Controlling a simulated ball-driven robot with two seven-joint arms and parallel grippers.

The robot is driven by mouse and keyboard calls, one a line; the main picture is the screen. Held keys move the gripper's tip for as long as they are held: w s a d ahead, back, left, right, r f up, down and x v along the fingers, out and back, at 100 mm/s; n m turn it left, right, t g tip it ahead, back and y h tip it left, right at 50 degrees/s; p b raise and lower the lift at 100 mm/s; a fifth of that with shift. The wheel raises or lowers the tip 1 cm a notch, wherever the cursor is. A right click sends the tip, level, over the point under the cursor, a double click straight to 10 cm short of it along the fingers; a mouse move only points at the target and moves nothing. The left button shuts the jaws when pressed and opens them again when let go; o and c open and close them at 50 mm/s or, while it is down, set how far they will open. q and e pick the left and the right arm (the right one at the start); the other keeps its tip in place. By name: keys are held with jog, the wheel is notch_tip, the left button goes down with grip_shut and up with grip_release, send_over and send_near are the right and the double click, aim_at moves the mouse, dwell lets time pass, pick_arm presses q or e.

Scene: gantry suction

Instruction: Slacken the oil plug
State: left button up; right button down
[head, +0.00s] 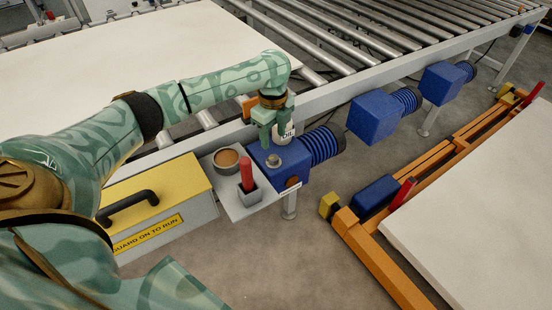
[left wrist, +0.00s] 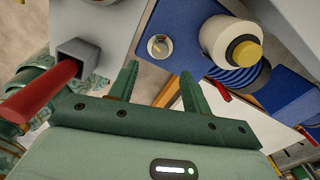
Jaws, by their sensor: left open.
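The small round grey fitting on top of the blue gearbox (head: 262,151) looks like the oil plug (head: 273,160). In the left wrist view the plug (left wrist: 160,46) shows as a pale disc with a small coloured mark. My left gripper (head: 275,140) is open and empty above the gearbox, beyond the plug in the head view. In the left wrist view the plug lies ahead of the gap between its fingertips (left wrist: 158,80), apart from both. A white oil bottle (head: 284,133) with a yellow cap (left wrist: 247,52) stands beside the plug. My right gripper is not in view.
A grey tray (head: 236,208) holds a brown-filled cup (head: 226,159) and a red-handled tool (head: 246,172) in a grey holder. A yellow guard box (head: 165,190) stands left. Conveyor rollers (head: 350,40) run behind. Open floor lies in front.

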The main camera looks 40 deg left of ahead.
aim_at(274, 157)
pick_arm(q)
notch_tip(274, 157, down, 8)
jog(key=b, duration=0.3)
jog(key=shift+f, duration=0.2)
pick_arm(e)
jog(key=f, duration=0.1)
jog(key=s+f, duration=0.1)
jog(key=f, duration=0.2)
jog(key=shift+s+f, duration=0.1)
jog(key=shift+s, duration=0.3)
